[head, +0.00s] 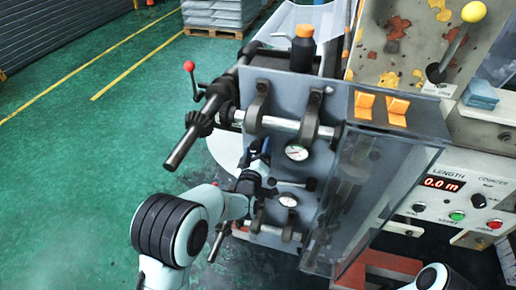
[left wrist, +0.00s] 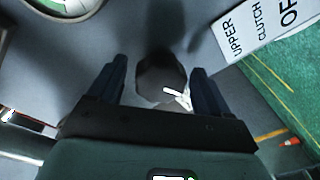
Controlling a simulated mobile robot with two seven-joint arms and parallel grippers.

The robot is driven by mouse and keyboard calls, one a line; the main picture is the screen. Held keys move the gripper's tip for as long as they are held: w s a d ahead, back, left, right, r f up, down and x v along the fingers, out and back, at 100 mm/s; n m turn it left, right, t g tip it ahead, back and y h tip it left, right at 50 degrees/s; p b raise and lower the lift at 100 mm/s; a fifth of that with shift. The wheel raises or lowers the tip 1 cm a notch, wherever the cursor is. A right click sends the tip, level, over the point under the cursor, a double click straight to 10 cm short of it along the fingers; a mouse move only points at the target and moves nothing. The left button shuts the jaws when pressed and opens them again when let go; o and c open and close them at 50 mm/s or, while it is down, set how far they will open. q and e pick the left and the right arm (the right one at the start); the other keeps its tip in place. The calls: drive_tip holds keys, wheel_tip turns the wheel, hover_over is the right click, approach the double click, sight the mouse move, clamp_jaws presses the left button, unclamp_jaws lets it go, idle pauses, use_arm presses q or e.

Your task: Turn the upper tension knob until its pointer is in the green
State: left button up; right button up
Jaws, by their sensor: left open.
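The upper tension knob (left wrist: 162,78) is dark with a white mark. In the left wrist view it sits between the two spread fingers of my left gripper (left wrist: 158,88), with gaps at both sides. In the head view my left gripper (head: 262,160) is at the grey panel, left of the upper gauge (head: 297,152), and hides the knob. A white dial edge with a green band (left wrist: 65,6) is cut off at the top left of the wrist view; its pointer is not visible there. In the head view the gauge's needle is too small to read.
A label plate reading UPPER CLUTCH OFF (left wrist: 272,28) is beside the knob. A lower gauge (head: 288,201) is below. A roller shaft (head: 285,124) and red-tipped lever (head: 189,66) are above my left arm. A clear guard (head: 370,180) stands right. Green floor is open at left.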

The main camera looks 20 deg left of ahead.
use_arm(q)
drive_tip(key=shift+w, duration=0.1)
drive_tip(key=c, duration=1)
drive_tip(key=shift+f, duration=0.1)
